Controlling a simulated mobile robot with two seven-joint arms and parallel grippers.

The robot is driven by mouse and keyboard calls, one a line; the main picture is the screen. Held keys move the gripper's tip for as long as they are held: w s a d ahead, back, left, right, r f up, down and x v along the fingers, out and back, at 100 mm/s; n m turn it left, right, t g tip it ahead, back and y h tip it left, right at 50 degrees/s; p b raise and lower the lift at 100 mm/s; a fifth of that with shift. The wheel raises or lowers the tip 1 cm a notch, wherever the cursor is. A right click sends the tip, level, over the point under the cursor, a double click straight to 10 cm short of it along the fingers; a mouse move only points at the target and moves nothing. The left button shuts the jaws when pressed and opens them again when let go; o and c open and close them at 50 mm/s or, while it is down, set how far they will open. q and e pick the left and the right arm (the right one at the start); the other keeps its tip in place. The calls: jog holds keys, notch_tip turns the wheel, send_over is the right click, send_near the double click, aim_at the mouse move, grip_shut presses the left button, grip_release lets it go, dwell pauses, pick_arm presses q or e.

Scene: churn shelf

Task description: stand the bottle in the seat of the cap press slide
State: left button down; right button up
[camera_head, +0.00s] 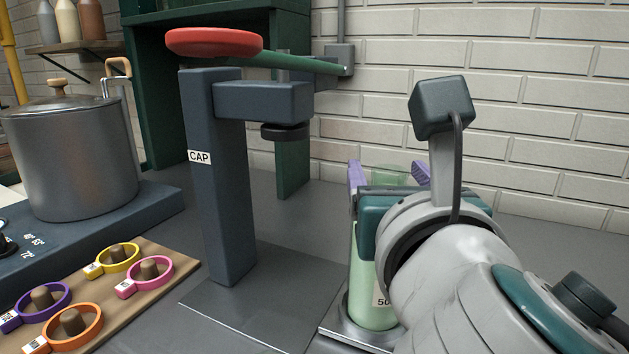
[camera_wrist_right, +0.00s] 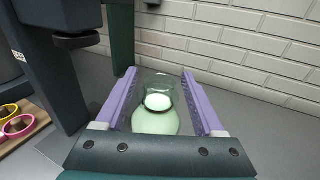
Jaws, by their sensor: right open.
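The clear bottle with pale green contents (camera_head: 367,292) stands upright at the lower right of the head view, partly hidden by my right arm. Its foot is in a round metal seat (camera_head: 344,318) on a small metal plate beside the cap press. In the right wrist view the bottle (camera_wrist_right: 156,118) shows from above between the fingers. My right gripper (camera_head: 388,174) is open, its purple fingers on either side of the bottle's neck with gaps visible. The cap press (camera_head: 222,180), a dark column marked CAP with a red-topped lever, stands left of the bottle. My left gripper is out of view.
The press head (camera_head: 285,130) overhangs to the column's right. A wooden board (camera_head: 120,290) with several coloured rings and a large pot (camera_head: 70,160) are on the left. A brick wall (camera_head: 520,120) closes the back. Grey counter is clear behind the bottle.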

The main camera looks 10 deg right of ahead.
jog(key=v, duration=1.2)
